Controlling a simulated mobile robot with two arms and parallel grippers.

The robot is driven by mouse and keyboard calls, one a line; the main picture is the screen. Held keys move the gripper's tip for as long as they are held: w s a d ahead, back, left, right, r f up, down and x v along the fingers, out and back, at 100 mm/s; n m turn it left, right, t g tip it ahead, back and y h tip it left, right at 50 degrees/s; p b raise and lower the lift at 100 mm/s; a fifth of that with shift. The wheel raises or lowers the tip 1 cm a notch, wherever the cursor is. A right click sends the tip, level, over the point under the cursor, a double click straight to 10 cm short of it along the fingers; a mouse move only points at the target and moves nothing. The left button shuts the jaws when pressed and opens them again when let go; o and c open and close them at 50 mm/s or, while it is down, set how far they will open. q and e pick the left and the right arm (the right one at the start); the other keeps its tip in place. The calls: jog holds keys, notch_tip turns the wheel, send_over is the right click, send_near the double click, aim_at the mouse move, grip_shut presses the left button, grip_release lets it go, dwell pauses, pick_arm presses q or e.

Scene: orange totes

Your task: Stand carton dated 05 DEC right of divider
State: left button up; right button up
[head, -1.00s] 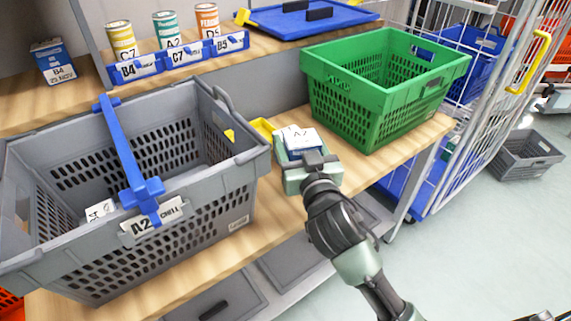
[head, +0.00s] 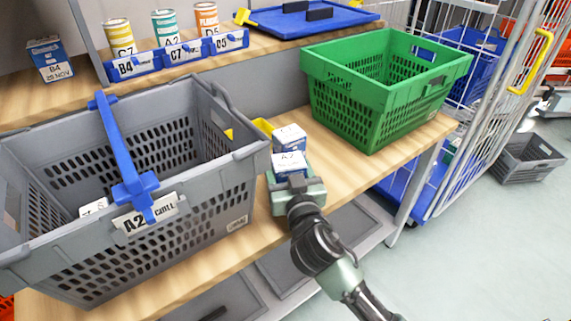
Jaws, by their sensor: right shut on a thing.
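My right gripper (head: 291,178) is shut on a white and blue carton marked A2 (head: 290,163), between the grey basket and the green basket. The date on this carton is too small to read. A second white and blue carton (head: 289,134) stands just behind it on the wooden bench. The grey basket (head: 190,236) carries a tag reading A2 CHILL, and a blue divider bar (head: 117,140) runs across it from back to front. A white-topped item (head: 93,207) lies inside it, left of the bar and partly hidden. My left gripper is not in view.
A green basket (head: 385,105) stands right of the gripper. A carton marked B4, 25 NOV (head: 51,60) stands on the upper shelf beside several cans and a blue label rail (head: 180,57). A yellow item (head: 262,126) lies behind the cartons. Bare bench shows toward the green basket.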

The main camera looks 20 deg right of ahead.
jog(key=o, duration=1.7)
